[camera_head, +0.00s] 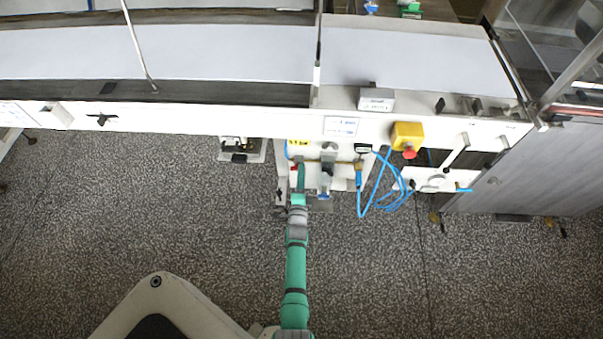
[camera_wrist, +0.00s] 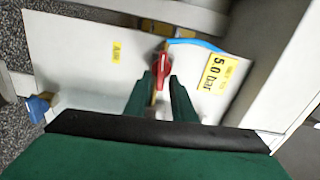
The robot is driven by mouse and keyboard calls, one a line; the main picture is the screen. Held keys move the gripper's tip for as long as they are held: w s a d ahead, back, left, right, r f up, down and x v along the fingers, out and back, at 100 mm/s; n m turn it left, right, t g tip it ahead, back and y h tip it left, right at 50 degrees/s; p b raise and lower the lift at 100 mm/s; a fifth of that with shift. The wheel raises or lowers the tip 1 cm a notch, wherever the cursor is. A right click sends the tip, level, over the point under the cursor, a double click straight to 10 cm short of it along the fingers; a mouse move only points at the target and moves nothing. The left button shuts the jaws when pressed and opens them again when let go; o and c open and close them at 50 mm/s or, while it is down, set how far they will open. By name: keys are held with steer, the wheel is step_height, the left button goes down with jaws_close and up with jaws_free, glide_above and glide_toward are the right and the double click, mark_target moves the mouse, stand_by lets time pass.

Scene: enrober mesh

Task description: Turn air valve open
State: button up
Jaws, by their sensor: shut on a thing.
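The air valve has a red handle (camera_wrist: 162,66), seen in the wrist view between my two green fingers. My gripper (camera_wrist: 160,88) is shut on this red handle. The handle points roughly along the fingers, and its near end is partly hidden between them. In the head view my gripper (camera_head: 299,180) reaches the left side of the pneumatic panel (camera_head: 342,180) under the conveyor. The valve is small there, and my arm hides part of it.
A yellow "5.0 bar" label (camera_wrist: 217,72) lies right of the handle, with a blue hose (camera_wrist: 200,44) above it. In the head view, looped blue hoses (camera_head: 385,190) hang right of the panel, below a yellow box with a red button (camera_head: 408,153).

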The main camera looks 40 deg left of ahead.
steer(key=shift+s+f+m, duration=0.15)
steer(key=shift+m, duration=0.35)
steer(key=o, duration=0.7)
steer(key=shift+a, duration=0.1)
steer(key=v, duration=1)
steer(key=shift+s+d, duration=0.3)
steer(key=shift+d, duration=0.1)
